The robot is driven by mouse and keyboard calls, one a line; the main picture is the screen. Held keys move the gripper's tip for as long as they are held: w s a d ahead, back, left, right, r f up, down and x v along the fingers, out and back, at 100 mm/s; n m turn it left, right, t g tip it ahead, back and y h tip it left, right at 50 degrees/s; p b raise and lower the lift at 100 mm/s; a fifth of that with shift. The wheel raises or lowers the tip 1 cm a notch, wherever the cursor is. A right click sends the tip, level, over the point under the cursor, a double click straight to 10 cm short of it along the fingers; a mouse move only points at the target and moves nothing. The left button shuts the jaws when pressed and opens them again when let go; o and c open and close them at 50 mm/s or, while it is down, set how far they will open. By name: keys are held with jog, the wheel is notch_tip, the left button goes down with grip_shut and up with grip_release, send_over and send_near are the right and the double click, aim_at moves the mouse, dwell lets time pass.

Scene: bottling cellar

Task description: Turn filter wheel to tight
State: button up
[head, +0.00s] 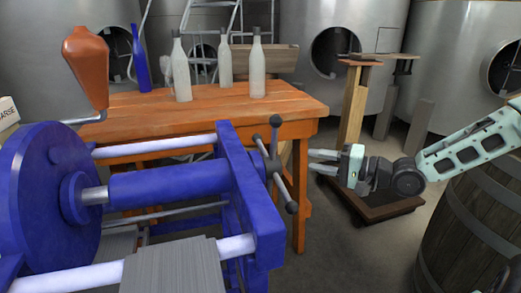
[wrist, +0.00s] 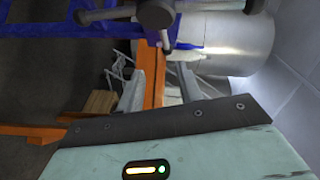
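The filter is a blue press frame (head: 240,190) with grey plates on white rails. Its wheel (head: 272,165), a dark hub with ball-ended spokes, sits on the right end plate. My gripper (head: 316,161) is just right of the wheel, fingers pointing left toward it, open and empty, with a gap to the spokes. In the wrist view, the wheel (wrist: 154,14) shows at the top edge, partly cut off, beyond the spread fingers of my gripper (wrist: 152,88). No tight mark is visible.
An orange table (head: 290,105) with several bottles stands behind the press. A wooden barrel (head: 470,235) is at the lower right. A wooden stand (head: 352,110) is behind my gripper. Steel tanks line the back.

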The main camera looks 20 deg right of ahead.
jog(key=b, duration=0.1)
send_near(261, 144)
jog(key=x, duration=1)
jog(key=shift+f, duration=0.4)
grip_shut()
